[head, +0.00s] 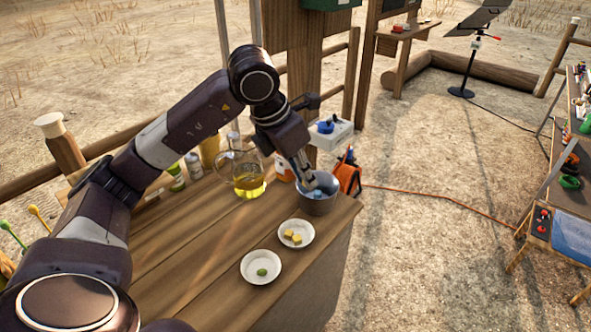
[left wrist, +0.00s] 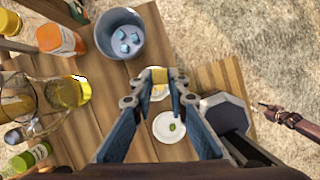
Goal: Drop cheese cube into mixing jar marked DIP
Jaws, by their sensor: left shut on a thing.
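My left gripper (head: 311,185) reaches over the worktop at the grey metal pot in the head view. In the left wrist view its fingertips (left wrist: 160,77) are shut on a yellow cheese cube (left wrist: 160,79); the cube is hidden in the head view. The grey pot (head: 319,207), with several bluish cubes inside, is up and left of the fingertips in the wrist view (left wrist: 107,48). A glass jug (head: 249,186) with yellow liquid stands left of the pot. I can read no DIP mark. More cheese cubes (head: 292,237) lie on a white plate (head: 307,243).
Another white plate (head: 251,275) holds a green olive (head: 262,272). The worktop (head: 190,255) is clear at front left. A dark, arm-like shape (left wrist: 291,118), possibly my right arm, shows at the right of the wrist view.

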